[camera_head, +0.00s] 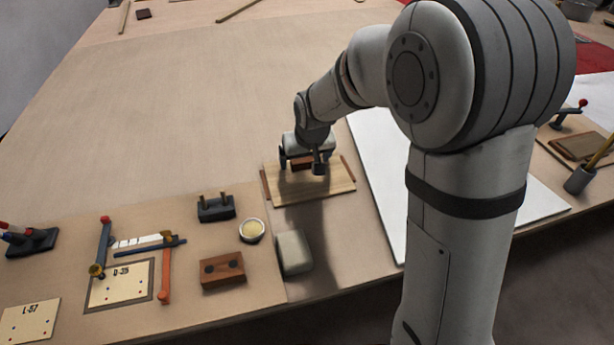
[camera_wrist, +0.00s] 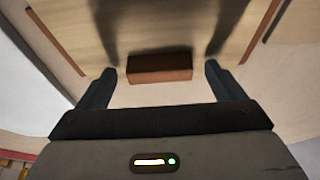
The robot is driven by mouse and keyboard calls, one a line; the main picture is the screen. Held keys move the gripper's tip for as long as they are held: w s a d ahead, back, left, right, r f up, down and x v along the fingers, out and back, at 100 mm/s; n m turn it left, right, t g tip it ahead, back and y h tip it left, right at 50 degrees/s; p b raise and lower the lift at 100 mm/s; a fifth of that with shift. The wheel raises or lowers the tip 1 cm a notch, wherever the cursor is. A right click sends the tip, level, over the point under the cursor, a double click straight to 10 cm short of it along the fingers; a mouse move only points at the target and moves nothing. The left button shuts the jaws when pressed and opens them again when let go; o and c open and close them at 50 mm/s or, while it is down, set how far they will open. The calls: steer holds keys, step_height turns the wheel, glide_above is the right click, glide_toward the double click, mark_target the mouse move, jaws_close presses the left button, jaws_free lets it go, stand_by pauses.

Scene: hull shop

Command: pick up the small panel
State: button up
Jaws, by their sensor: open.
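The small panel (camera_head: 312,188) is a pale wooden board with a dark reddish-brown strip along each short side. It lies on the bench beneath my gripper. It also fills the upper middle of the wrist view (camera_wrist: 165,28). A reddish-brown block (camera_wrist: 160,69) stands at its edge in the wrist view, and partly shows between the fingers in the head view (camera_head: 301,163). My gripper (camera_head: 301,168) is open and points down, with one finger on either side of the block and visible gaps to it. I cannot tell whether the fingertips touch the panel.
A large white sheet (camera_head: 388,188) lies close to the panel's right. In front are a grey rounded block (camera_head: 293,252), a round tin (camera_head: 252,230), a dark stand (camera_head: 215,208) and a brown block (camera_head: 222,270). Clamps and a labelled plate (camera_head: 119,284) lie at left.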

steer(key=shift+c, duration=0.2)
steer(key=c, duration=1.2)
